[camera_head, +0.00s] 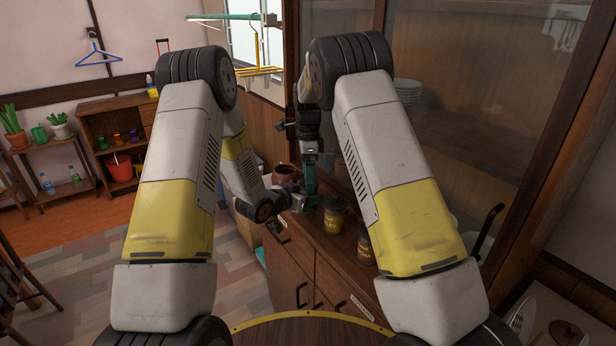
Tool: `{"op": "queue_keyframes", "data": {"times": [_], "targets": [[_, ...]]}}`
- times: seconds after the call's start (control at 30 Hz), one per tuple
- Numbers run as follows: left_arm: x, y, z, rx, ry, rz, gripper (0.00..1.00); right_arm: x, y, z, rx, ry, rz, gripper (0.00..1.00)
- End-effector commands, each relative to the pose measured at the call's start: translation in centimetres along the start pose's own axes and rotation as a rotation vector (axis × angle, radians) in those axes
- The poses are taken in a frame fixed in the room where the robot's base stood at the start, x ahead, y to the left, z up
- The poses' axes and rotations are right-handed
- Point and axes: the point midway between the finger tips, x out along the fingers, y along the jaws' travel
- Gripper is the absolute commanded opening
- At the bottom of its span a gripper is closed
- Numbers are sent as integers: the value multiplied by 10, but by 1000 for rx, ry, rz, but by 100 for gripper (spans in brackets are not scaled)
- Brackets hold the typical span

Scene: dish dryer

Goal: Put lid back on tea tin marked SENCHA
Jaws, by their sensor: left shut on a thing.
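On the wooden counter stand a jar-like tin with a yellow label (335,214) and, nearer, a brown tin with a light label (366,248), partly hidden by my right arm. Their labels are too small to read, so I cannot tell which is marked SENCHA. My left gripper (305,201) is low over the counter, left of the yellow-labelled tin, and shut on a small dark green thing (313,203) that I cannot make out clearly. My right gripper (310,172) points down just above it; its jaws are too small and covered to judge. No loose lid can be made out.
A dark mug (286,175) stands on the counter (340,270) behind my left gripper. A glass-fronted cabinet (460,100) with stacked plates rises along the counter's right side. Drawers with dark handles are below. My forearms hide part of the counter.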

Motion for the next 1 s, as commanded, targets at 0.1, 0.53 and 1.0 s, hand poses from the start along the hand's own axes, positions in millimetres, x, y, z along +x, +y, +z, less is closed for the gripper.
{"op": "queue_keyframes", "data": {"times": [0.1, 0.53, 1.0], "targets": [[0, 0, 0, 0, 1, 0, 0, -16, -1, 0, -1, -1, -5, 86], [0, 0, 0, 0, 1, 0, 0, -100, -1, 0, 0, -1, -4, 86], [0, 0, 0, 0, 1, 0, 0, -117, 0, 0, 0, 0, 0, 86]]}}
